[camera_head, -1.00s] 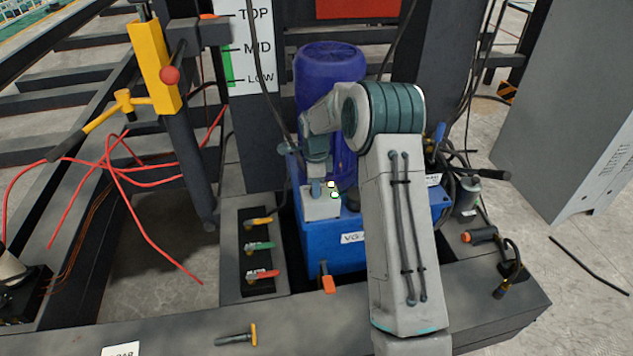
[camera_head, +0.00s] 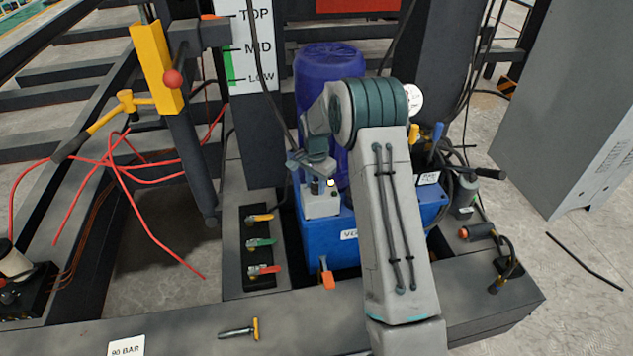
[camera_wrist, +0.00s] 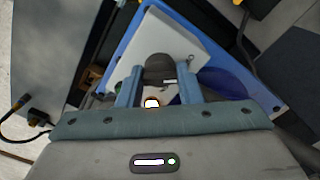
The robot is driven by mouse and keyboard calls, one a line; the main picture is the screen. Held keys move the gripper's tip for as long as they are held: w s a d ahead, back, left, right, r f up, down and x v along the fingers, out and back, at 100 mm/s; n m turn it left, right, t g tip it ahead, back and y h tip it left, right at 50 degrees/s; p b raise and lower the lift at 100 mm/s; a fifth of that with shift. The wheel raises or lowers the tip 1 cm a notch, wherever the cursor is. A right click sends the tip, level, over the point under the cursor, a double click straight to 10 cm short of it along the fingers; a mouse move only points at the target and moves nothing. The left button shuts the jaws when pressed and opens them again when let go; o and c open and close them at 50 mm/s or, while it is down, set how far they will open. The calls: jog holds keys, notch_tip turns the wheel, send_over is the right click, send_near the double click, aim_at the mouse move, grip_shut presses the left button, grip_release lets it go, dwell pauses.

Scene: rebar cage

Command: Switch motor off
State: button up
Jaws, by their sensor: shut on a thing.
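A light grey control box (camera_head: 321,206) sits on top of the blue tank (camera_head: 325,242), in front of the dark blue motor drum (camera_head: 325,62). A dark knob (camera_head: 315,188) stands on the box. My gripper (camera_head: 316,180) is over the box from above and its fingers are shut on the knob. In the wrist view, my gripper (camera_wrist: 160,78) has a blue-grey finger on each side of the dark knob (camera_wrist: 160,68), over the pale box (camera_wrist: 185,38). A bright white light (camera_head: 331,183) shows beside the knob. My arm hides part of the tank.
Yellow, green and red levers (camera_head: 260,242) stand on a plate left of the tank. An orange-handled lever (camera_head: 327,275) is in front. Red hoses (camera_head: 120,165) lie at the left. A grey cabinet (camera_head: 575,120) stands at the right.

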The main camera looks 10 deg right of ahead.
aim_at(316, 184)
jog(key=shift+n, duration=0.7)
jog(key=o, duration=1)
notch_tip(316, 184, up, 14)
jog(key=shift+f+p, duration=0.1)
jog(key=shift+p, duration=1)
